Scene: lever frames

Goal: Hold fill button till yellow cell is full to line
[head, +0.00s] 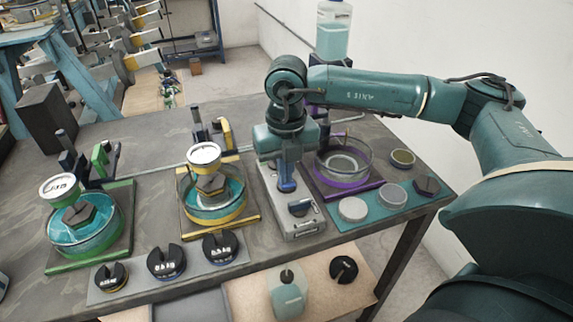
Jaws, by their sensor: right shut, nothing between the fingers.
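The yellow cell (240,214) is a round glass dish on a yellow-edged base, left of my right gripper. Blue liquid stands in it around a dark hexagonal block. A white-topped cup sits above the block. I cannot make out a fill line. A grey control box (305,228) with a dark knob stands between the yellow cell and the purple cell (347,182). My right gripper (287,187) is shut and empty, pointing down over this box. Its blue tips are at or just above the box top; contact cannot be told. They hide any button beneath. My left gripper is not in view.
A green cell (112,232) with blue liquid stands at the left. Several black slotted weights (167,262) lie on a grey mat in front. Round discs lie on a teal mat (375,218) at the right. A bottle (333,38) stands behind my right arm.

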